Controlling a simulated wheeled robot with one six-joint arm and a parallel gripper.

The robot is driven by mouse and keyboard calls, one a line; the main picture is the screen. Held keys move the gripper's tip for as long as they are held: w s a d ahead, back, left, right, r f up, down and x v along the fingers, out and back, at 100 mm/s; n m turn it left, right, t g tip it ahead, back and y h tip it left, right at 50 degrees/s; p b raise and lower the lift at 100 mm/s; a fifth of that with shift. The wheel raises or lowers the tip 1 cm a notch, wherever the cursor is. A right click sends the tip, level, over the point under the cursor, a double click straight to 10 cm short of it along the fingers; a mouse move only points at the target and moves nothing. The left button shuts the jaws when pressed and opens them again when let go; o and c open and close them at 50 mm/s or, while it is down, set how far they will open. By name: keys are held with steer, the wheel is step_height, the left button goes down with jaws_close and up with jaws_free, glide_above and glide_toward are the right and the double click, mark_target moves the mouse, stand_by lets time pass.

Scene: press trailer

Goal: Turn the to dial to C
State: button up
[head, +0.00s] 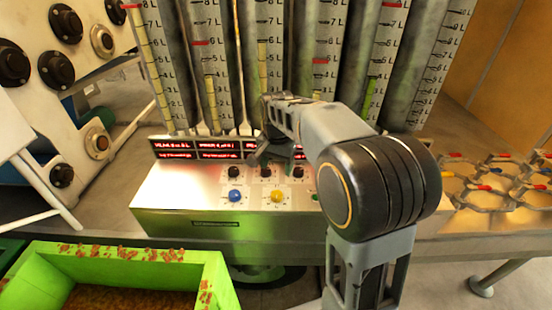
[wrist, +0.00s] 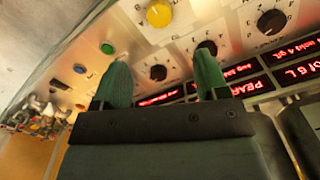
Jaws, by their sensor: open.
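A sloped control panel (head: 180,190) carries a row of black dials and, in front of them, coloured knobs. In the head view the black dials are at the left (head: 234,172), middle (head: 266,171) and right (head: 298,172). The wrist view shows black dials (wrist: 271,21) with small letters around them; I cannot read which one is "to" or where its pointer stands. My gripper (wrist: 162,80) is open, its green fingers apart. One black dial (wrist: 158,72) shows between the fingers, and another (wrist: 207,47) is partly behind one fingertip. No contact is visible.
Red-lit displays (head: 195,148) run behind the dials. A blue knob (head: 235,196) and a yellow knob (head: 277,196) sit in front. Tall graduated cylinders (head: 205,70) stand behind the panel. A green bin (head: 215,285) is at the front left; hexagonal holders (head: 490,180) lie at the right.

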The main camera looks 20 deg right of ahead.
steer(key=shift+r, duration=1.05)
steer(key=s+f+n+t+p, duration=0.1)
steer(key=s+n, duration=0.7)
steer(key=s, duration=0.9)
steer(key=f+t, duration=0.1)
steer(key=t, duration=0.1)
steer(key=shift+a+t+p, duration=0.2)
steer(key=shift+t+p, duration=0.1)
steer(key=shift+p, duration=0.1)
steer(key=shift+s+f, duration=0.1)
